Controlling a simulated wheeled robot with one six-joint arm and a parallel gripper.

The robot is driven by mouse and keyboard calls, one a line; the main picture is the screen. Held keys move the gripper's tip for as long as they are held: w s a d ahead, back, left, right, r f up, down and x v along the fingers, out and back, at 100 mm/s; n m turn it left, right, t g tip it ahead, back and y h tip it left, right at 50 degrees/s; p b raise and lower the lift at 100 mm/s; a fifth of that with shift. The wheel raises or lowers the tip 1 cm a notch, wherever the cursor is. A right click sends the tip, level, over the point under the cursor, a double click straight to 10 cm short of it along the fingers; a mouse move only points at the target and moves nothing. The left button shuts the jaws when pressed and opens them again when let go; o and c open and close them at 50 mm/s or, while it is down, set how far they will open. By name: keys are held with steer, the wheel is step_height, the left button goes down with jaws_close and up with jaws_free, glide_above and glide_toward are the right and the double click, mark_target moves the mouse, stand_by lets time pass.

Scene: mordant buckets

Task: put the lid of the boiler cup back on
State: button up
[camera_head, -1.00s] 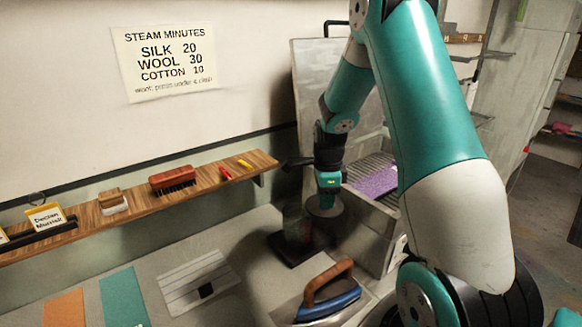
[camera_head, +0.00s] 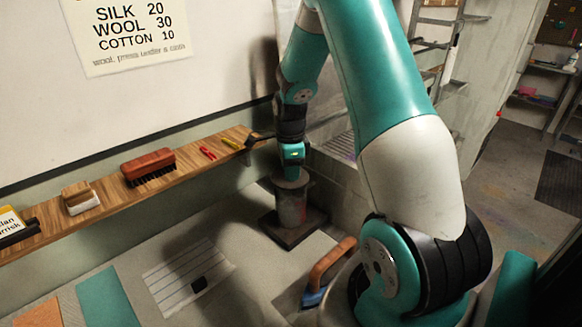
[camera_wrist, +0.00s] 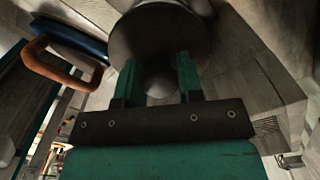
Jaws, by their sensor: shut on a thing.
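The boiler cup (camera_head: 292,207) is a dark grey cylinder standing upright on a dark square base (camera_head: 292,232) near the wall. My gripper (camera_head: 291,168) is directly above it, pointing down. It is shut on the knob of the round grey lid (camera_head: 288,181). The lid looks level and sits over the cup's mouth, at or just above the rim; I cannot tell whether they touch. In the wrist view the lid's dark disc (camera_wrist: 150,35) lies beyond my gripper (camera_wrist: 157,68), with the rounded knob between the two green fingers. The disc hides most of the cup.
An iron with a brown handle (camera_head: 330,262) stands in front, right of the cup. A wooden shelf (camera_head: 110,197) with a brush (camera_head: 148,166) runs along the wall at left. A striped cloth (camera_head: 188,275) lies on the table. A grey block structure stands right of the cup.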

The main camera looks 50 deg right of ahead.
steer(key=shift+f+b, duration=1.15)
steer(key=shift+f, duration=0.65)
steer(key=o, duration=1)
step_height(320, 180, up, 17)
steer(key=b, duration=0.3)
steer(key=shift+r, duration=0.2)
steer(key=shift+s, duration=0.1)
